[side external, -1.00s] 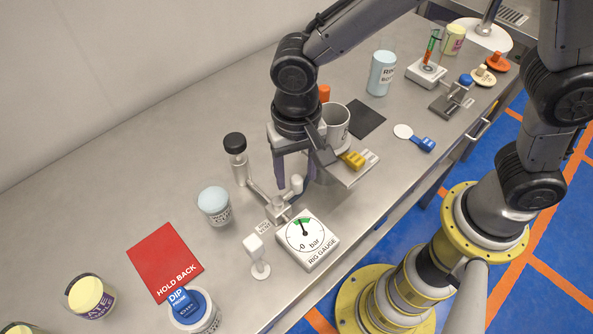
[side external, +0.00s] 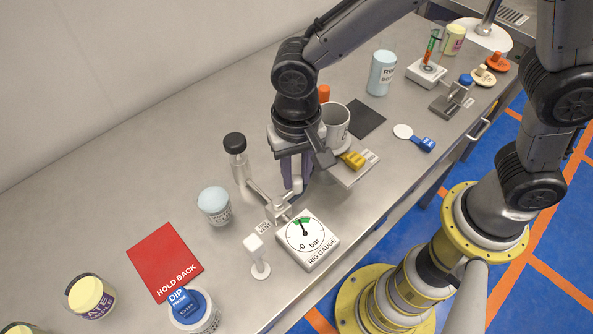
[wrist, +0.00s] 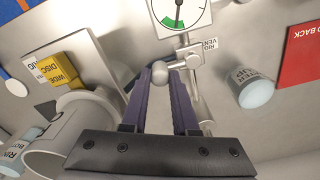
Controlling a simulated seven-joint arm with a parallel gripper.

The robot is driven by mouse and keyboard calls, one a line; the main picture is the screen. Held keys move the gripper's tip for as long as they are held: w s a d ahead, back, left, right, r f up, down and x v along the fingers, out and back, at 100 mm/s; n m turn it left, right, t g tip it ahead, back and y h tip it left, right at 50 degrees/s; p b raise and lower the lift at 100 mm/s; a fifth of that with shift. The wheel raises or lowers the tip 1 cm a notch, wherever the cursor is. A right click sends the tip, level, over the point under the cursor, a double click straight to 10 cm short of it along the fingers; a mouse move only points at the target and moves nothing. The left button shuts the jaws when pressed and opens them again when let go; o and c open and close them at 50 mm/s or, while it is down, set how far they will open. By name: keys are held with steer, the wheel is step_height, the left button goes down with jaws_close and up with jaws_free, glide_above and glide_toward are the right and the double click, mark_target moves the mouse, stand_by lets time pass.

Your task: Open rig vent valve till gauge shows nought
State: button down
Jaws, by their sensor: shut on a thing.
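The rig vent valve (side external: 277,211) is a small metal fitting behind the gauge, with a white "RIG VENT" tag beside it. My gripper (side external: 296,184) is shut on the pale round-ended valve handle (wrist: 160,71); in the wrist view the knob sits between the purple fingertips. The fingers hide part of the handle in the side view. The rig gauge (side external: 308,246) is a white square dial marked "bar". Its dark needle points up within the green band, away from the 0 at lower left. The gauge also shows in the wrist view (wrist: 188,14), cut by the top edge.
A black-capped cylinder (side external: 237,160) stands left of the valve and a white knobbed post (side external: 257,257) in front. A red "HOLD BACK" mat (side external: 165,262) lies left.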

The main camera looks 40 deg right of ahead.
steer(key=shift+w, duration=0.1)
steer(key=n, duration=0.2)
steer(key=w+n, duration=0.2)
steer(key=n, duration=0.1)
steer(key=shift+a+n, duration=0.3)
steer(key=shift+w+a+r+n, duration=0.1)
steer(key=shift+w+a+n, duration=0.15)
steer(key=shift+n, duration=0.6)
steer(key=shift+w+a+f+n, duration=0.1)
steer(key=shift+w+a+n, duration=0.15)
steer(key=shift+n, duration=0.65)
steer(key=shift+w+a+r+n, duration=0.1)
steer(key=shift+w+a+n, duration=0.15)
steer(key=shift+n, duration=0.6)
steer(key=shift+w, duration=0.1)
steer(key=c, duration=0.7)
jaws_free()
step_height(320, 180, up, 14)
steer(key=shift+f, duration=0.1)
steer(key=shift+d, duration=0.1)
